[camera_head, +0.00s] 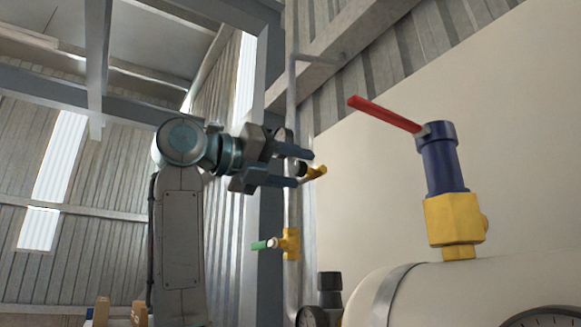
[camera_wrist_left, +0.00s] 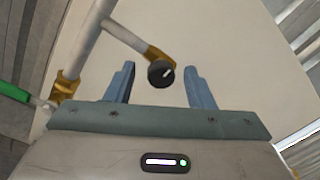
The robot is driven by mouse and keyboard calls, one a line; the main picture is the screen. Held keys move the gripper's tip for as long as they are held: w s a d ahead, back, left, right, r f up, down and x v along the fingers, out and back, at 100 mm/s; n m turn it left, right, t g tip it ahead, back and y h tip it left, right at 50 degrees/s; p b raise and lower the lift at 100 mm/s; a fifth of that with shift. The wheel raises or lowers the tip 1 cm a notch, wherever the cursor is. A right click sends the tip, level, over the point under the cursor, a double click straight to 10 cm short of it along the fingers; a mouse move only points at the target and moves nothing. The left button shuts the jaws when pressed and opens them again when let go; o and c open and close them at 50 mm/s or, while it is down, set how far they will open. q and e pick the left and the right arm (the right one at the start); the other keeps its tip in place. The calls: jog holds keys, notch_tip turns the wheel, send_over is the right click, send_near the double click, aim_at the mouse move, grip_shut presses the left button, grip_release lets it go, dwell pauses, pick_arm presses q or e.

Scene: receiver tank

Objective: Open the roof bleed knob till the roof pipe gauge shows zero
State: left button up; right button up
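The roof bleed knob (camera_wrist_left: 160,73) is a round black knob with a white mark, on a brass fitting (camera_wrist_left: 157,55) that branches off the grey pipe (camera_wrist_left: 88,40). My left gripper (camera_wrist_left: 159,69) is open, with one blue finger on each side of the knob and visible gaps to both. In the head view my left gripper (camera_head: 304,168) points right at the pipe, with the brass fitting (camera_head: 317,172) just beyond its fingers. A dark round rim (camera_head: 281,134) behind the upper finger may be the roof pipe gauge; no reading shows. My right gripper is not in view.
A yellow valve with a green handle (camera_head: 262,245) sits lower on the pipe. A red lever (camera_head: 385,114) tops a blue and yellow valve on the cream tank (camera_head: 430,290). Two gauges (camera_head: 312,318) (camera_head: 545,318) are cut off at the bottom edge.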

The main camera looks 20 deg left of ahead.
pick_arm(q)
jog(key=shift+s+a+f+b, duration=0.1)
jog(key=shift+s+a+b, duration=0.2)
jog(key=shift+s+b, duration=0.1)
jog(key=b+v, duration=0.4)
jog(key=v, duration=0.6)
jog(key=shift+b, duration=0.35)
jog(key=shift+w+d, duration=0.1)
